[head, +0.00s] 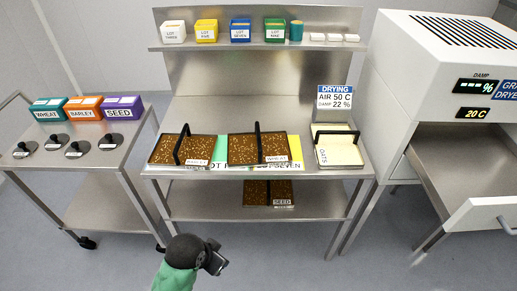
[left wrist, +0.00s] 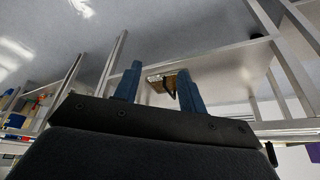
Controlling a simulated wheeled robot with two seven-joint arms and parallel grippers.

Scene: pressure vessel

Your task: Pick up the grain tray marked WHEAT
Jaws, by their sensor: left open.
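The grain tray marked WHEAT (head: 243,151) lies on the middle table's top in the head view. It holds brown grain and has a black upright handle across it. Its white label is at the front right corner. My left gripper (head: 215,262) is low in front of the table, apart from the tray, open and empty. In the left wrist view its two blue fingers (left wrist: 159,86) stand apart, with a small brown tray-like thing far beyond them, which I cannot identify. My right gripper is not in view.
The BARLEY tray (head: 168,152) sits left of WHEAT and the OATS tray (head: 338,153) right. The SEED tray (head: 257,191) is on the lower shelf. A cart (head: 100,160) stands left, and a grain dryer (head: 425,90) with an open drawer right. The floor in front is clear.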

